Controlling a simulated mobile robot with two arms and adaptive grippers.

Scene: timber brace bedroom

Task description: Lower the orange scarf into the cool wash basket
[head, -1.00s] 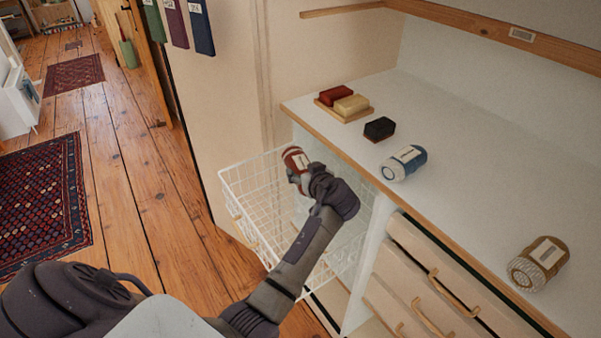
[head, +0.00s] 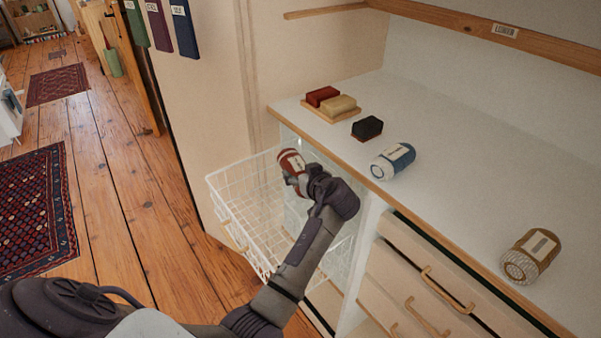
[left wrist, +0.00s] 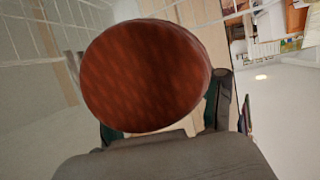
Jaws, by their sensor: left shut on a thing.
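The orange scarf (head: 291,161) is a rolled, rust-orange bundle with a pale label band. My left gripper (head: 301,182) is shut on it and holds it over the white wire basket (head: 236,190), near the height of its rim. In the left wrist view the round, rust-coloured end of the scarf (left wrist: 146,76) fills the middle, with dark fingers (left wrist: 160,112) at its sides. The basket is empty where I can see into it; my arm hides part of it. I cannot read a cool wash mark on it. My right gripper is not in view.
A white counter (head: 450,165) with a wooden edge stands right of the basket. On it lie a blue roll (head: 394,161), a brown roll (head: 532,256), a dark block (head: 367,128) and a tray with red and cream blocks (head: 331,101). Wooden-handled drawers (head: 420,290) are below.

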